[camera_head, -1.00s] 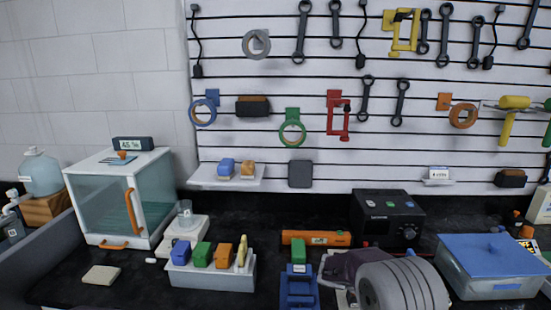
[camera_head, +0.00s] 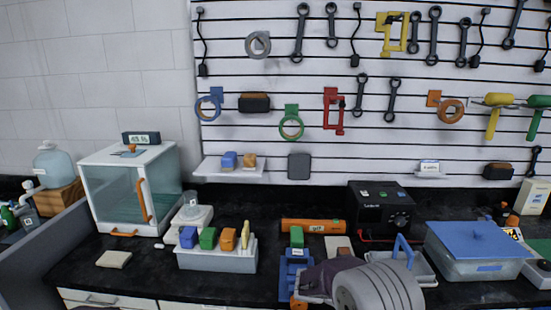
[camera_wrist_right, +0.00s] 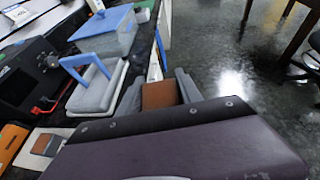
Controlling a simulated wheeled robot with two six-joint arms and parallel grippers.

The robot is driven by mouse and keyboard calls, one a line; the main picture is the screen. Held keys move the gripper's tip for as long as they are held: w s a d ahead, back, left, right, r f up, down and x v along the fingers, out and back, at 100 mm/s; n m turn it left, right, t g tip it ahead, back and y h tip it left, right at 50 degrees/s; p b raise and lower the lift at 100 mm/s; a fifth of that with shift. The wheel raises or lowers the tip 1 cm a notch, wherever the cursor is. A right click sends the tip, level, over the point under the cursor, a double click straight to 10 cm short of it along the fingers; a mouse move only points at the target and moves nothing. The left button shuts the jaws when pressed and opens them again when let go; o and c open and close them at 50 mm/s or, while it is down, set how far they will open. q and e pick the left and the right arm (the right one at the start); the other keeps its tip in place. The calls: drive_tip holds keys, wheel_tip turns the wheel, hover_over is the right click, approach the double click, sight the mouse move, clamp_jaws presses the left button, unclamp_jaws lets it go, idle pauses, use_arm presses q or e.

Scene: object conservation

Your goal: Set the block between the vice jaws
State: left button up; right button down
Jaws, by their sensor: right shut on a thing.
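A blue frame (camera_head: 294,270), which looks like the vice, stands on the black bench at the lower middle of the head view. In the head view my right arm comes in from the lower right, and the gripper is beside the frame's near right side. An orange patch (camera_head: 298,302) shows there, probably the held block. The near end of the frame is partly hidden.
A grey tray with a blue handle (camera_head: 402,251) lies just behind my right arm. A blue-lidded box (camera_head: 480,247) stands to the right, a black device (camera_head: 380,208) behind. A rack of coloured blocks (camera_head: 217,259) is on the left. Some bench between rack and frame is clear.

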drive_tip(key=s+a+f+n+t+y, duration=0.2)
drive_tip(key=s+a+f+n+t, duration=0.4)
drive_tip(key=a+f, duration=0.5)
wheel_tip(320, 180, down, 2)
drive_tip(key=shift+s+f+t+y, duration=0.3)
drive_tip(key=shift+s+t, duration=0.2)
drive_tip(key=shift+t, duration=0.1)
drive_tip(key=shift+a+n, duration=0.15)
drive_tip(key=shift+n, duration=0.15)
